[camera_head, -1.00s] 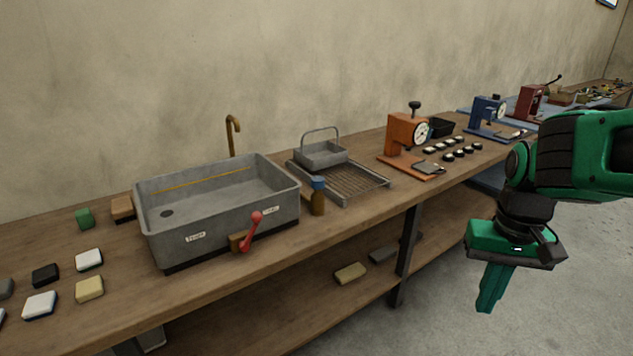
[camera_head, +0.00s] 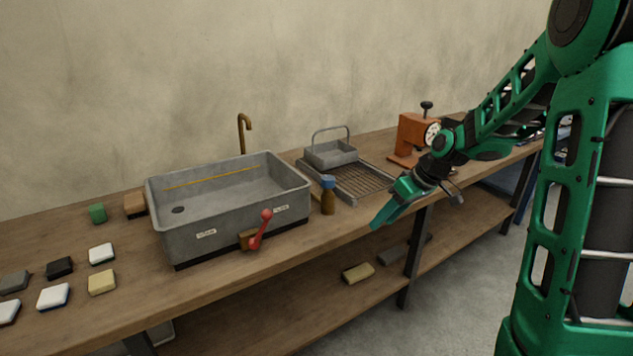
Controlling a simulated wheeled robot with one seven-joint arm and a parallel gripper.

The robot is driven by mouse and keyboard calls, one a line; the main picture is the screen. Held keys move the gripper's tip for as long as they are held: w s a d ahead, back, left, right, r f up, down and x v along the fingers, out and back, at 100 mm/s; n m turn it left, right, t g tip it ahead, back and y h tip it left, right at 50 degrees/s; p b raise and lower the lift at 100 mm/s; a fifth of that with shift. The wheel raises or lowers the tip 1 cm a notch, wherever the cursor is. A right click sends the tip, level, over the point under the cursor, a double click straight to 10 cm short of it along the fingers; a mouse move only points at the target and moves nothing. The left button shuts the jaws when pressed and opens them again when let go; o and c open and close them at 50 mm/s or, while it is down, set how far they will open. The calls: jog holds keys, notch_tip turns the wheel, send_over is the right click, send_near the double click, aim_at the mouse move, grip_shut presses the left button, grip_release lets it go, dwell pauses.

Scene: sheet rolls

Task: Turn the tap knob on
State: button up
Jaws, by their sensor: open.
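The tap knob (camera_head: 261,229) is a red lever on a brown block at the front wall of the grey sink (camera_head: 203,228). The lever leans up and to the right, its round red end at the top. The brass tap spout (camera_head: 243,131) rises behind the sink. Two small white labels are on the sink's front, one on each side of the lever. My gripper (camera_head: 380,218) is green and points down and to the left, in front of the bench edge. It is right of the lever and apart from it. Its jaws are open and nothing shows between them.
A brown bottle with a blue cap (camera_head: 328,196) stands between the lever and my gripper. A drying rack (camera_head: 357,183) with a grey basket (camera_head: 331,155) and an orange press (camera_head: 410,134) are further back. Several blocks lie left of the sink on the bench (camera_head: 130,309).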

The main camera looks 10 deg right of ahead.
jog(key=w+a+f+n+t+y, duration=0.1)
jog(key=w+a+n+y, duration=0.15)
jog(key=w, duration=0.35)
jog(key=w+a+f+n+t+y, duration=0.1)
jog(key=w+a+f+t+y, duration=0.15)
jog(key=w, duration=0.45)
jog(key=n+t+y, duration=0.2)
jog(key=y, duration=0.2)
send_near(331, 188)
jog(key=x, duration=0.4)
jog(key=shift+w+a+f, duration=0.1)
jog(key=shift+w+a, duration=0.1)
jog(key=shift+a, duration=0.15)
jog(key=w+a+t+y, duration=0.1)
jog(key=w+a, duration=0.6)
jog(key=shift+w+a+r+t, duration=0.15)
jog(key=shift+w+r+t, duration=0.2)
jog(key=c, duration=0.8)
